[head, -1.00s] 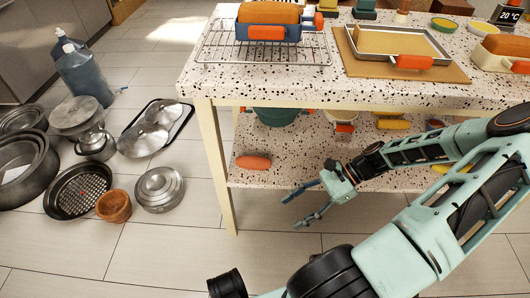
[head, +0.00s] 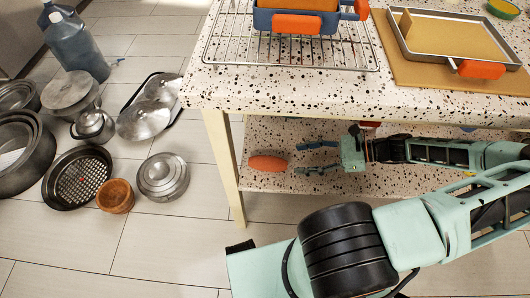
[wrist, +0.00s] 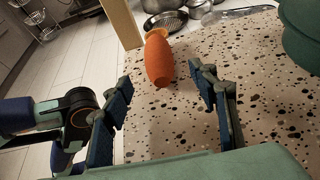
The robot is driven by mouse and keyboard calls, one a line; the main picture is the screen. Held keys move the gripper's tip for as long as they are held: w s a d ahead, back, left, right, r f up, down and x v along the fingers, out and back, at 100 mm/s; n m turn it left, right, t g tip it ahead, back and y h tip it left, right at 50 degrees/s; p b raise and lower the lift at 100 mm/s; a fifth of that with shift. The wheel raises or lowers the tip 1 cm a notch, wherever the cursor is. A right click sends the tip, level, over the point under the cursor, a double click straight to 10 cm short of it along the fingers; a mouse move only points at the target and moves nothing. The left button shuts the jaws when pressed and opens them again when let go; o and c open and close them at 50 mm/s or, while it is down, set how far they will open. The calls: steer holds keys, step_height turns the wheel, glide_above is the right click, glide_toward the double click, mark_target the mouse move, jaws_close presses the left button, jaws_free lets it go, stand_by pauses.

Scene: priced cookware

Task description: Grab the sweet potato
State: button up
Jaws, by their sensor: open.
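The sweet potato (head: 267,163), orange and elongated, lies on the speckled lower shelf (head: 300,130) near its left end. My gripper (head: 314,157) is over that shelf, just right of the sweet potato, with its fingers pointing left at it. In the wrist view the sweet potato (wrist: 158,57) lies ahead, between the lines of the two spread fingers and beyond their tips. My gripper (wrist: 165,85) is open and empty. The sweet potato and the fingers look apart.
A table leg (head: 224,165) stands left of the sweet potato. The speckled tabletop (head: 290,92) is above my gripper. A dark green pot (wrist: 300,35) is on the right in the wrist view. Pots and pans, including a round pan (head: 77,181), cover the floor at left.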

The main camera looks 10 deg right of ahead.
mark_target(280, 161)
steer(key=b+x, duration=0.3)
steer(key=x, duration=0.7)
steer(key=shift+s+a, duration=0.1)
steer(key=shift+a, duration=0.15)
steer(key=shift+c, duration=0.3)
steer(key=c, duration=1.3)
steer(key=shift+c, duration=0.3)
steer(key=shift+r, duration=0.15)
